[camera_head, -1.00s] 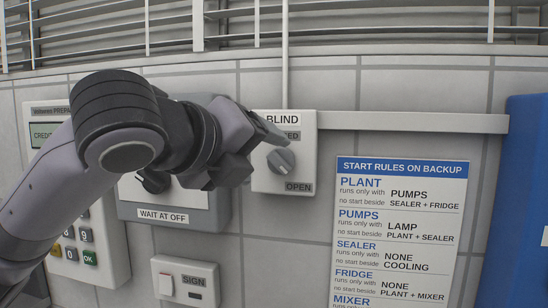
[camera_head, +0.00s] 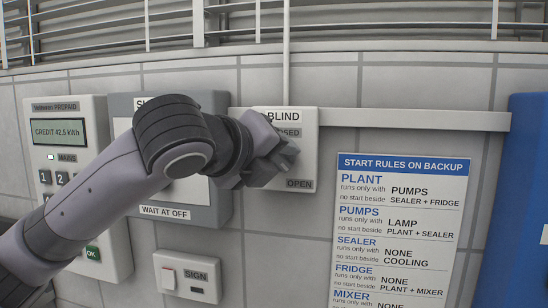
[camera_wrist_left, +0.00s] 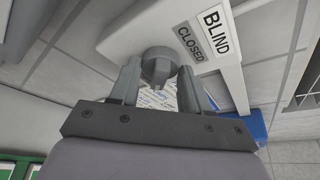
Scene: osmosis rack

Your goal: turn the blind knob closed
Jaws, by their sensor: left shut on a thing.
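The blind panel (camera_head: 307,150) is a white wall plate with a CLOSED label at its top and an OPEN label (camera_head: 299,184) at its lower right. My left gripper (camera_head: 284,157) is at the panel and hides most of the knob in the head view. In the left wrist view, the round grey blind knob (camera_wrist_left: 158,64) sits between the two fingers of my left gripper (camera_wrist_left: 157,74), which are shut on it. The CLOSED label (camera_wrist_left: 190,43) shows beside the knob there. Which way the knob points is hard to tell. My right gripper is not in view.
A grey switch box (camera_head: 205,215) and a prepaid meter (camera_head: 115,240) are left of the panel, partly behind my left arm. A SIGN switch (camera_head: 187,276) is below. A rules sheet (camera_head: 400,230) and a blue cabinet (camera_head: 520,190) are to the right. Blind slats (camera_head: 380,25) run above.

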